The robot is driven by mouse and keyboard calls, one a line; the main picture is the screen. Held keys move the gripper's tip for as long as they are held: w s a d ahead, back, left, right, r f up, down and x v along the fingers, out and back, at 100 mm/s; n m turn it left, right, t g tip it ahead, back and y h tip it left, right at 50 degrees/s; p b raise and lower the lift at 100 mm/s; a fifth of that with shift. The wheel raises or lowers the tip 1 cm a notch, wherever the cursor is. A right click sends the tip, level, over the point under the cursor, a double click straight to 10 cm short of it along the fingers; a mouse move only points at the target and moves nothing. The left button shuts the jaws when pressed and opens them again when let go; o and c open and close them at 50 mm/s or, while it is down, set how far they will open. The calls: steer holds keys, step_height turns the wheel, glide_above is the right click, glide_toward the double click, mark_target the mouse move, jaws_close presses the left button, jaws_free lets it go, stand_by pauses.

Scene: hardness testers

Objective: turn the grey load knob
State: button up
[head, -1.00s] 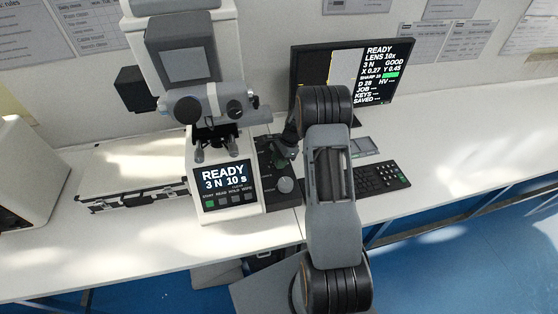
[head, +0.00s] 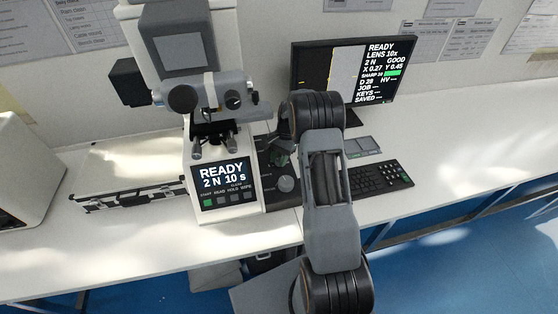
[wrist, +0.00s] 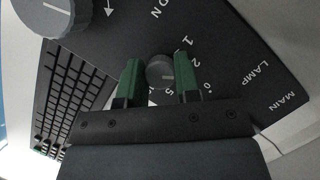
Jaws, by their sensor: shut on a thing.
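The grey load knob (wrist: 160,72) is a small round dial with a pale pointer line on a black panel (wrist: 235,55) in the wrist view. Numbers such as 1, 2 and 5 are printed around it. My gripper (wrist: 158,67) has green fingers, one on each side of the knob, and is shut on it. In the head view my wrist hides the knob, and only a bit of green finger shows beside the tester. The tester's front screen (head: 223,174) reads READY, 2 N, 10 s. The monitor (head: 381,68) also reads 2 N.
A larger grey knob (wrist: 55,14) sits close by on the same panel; it also shows in the head view (head: 286,184). A keyboard (head: 380,178) lies right of my arm. The tester's microscope head (head: 208,95) stands left. A case (head: 130,180) lies further left.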

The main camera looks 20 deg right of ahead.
steer(key=shift+n, duration=0.6)
steer(key=o, duration=0.9)
steer(key=shift+w+r, duration=0.1)
steer(key=shift+b+v, duration=0.7)
steer(key=shift+v, duration=2.95)
steer(key=shift+a, duration=0.2)
